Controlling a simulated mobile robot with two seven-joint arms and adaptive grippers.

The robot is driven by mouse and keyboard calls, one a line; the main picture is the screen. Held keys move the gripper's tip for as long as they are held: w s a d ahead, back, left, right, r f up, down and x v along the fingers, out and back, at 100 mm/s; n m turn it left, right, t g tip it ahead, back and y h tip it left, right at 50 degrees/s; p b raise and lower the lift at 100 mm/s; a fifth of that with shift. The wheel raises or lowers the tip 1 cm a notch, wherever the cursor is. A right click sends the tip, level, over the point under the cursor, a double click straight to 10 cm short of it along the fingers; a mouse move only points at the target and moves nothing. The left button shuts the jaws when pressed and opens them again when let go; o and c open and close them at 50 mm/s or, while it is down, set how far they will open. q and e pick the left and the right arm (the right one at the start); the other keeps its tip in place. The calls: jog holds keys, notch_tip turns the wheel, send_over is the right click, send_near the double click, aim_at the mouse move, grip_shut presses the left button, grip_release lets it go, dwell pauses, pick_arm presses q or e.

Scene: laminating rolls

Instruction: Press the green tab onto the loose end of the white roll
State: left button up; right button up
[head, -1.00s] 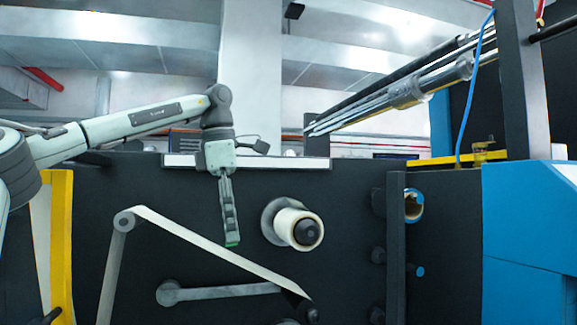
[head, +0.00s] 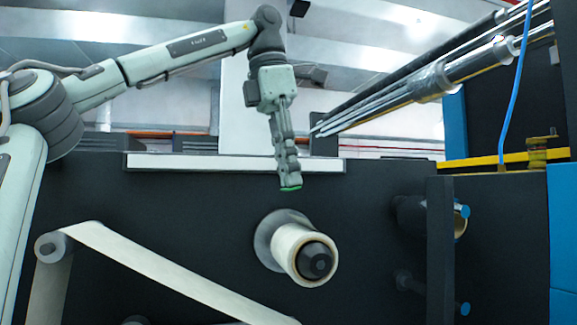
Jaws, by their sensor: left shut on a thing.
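The white roll (head: 291,246) sits on a dark spindle with a grey flange behind it, on the black machine panel. Its loose end cannot be made out. My left gripper (head: 290,183) points down above the roll, apart from it. It is shut on the green tab (head: 291,188), which shows as a thin green strip at the fingertips. My right gripper is not in view.
A white web (head: 165,272) runs from a roller (head: 50,247) at the left down to the lower middle. A dark upright post (head: 440,250) and a blue cabinet (head: 562,240) stand at the right. Metal bars (head: 435,82) slant across the upper right. The panel around the roll is clear.

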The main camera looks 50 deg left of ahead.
aim_at(301, 234)
pick_arm(q)
jog(key=shift+w+d+f, duration=0.1)
jog(key=shift+w+f, duration=0.05)
jog(key=shift+f, duration=0.8)
jog(key=shift+w+d+f, duration=0.1)
jog(key=shift+w+f, duration=0.1)
jog(key=shift+f, duration=0.8)
jog(key=shift+w+d+f, duration=0.1)
jog(key=shift+w+f, duration=0.05)
jog(key=shift+f, duration=0.8)
jog(key=shift+w+f, duration=0.1)
jog(key=shift+f, duration=0.5)
jog(key=o, duration=0.8)
notch_tip(301, 234, up, 12)
jog(key=s+a, duration=0.1)
jog(key=s, duration=0.1)
